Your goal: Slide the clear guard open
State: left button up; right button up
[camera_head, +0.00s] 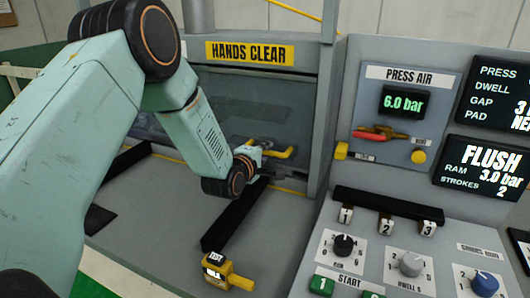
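The clear guard (265,100) is a see-through, greyish pane under the yellow HANDS CLEAR sign, at upper middle. It appears to be down, across the front of the press opening. A yellow handle (284,153) shows low on it. My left arm comes in from the left, and its wrist hides part of the guard's lower left. My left gripper (288,171) is dark and small, at the handle or just below it. I cannot tell whether it touches the handle or whether its fingers are open. My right gripper is out of view.
A black rail (234,214) lies on the grey bench in front of the guard. The control panel on the right carries a PRESS AIR readout (405,103), a red-handled valve (378,133) and several knobs.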

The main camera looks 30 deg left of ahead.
pick_arm(q)
grip_shut()
jog(key=shift+w+f, duration=0.15)
jog(key=shift+f, duration=0.1)
dwell(0.3)
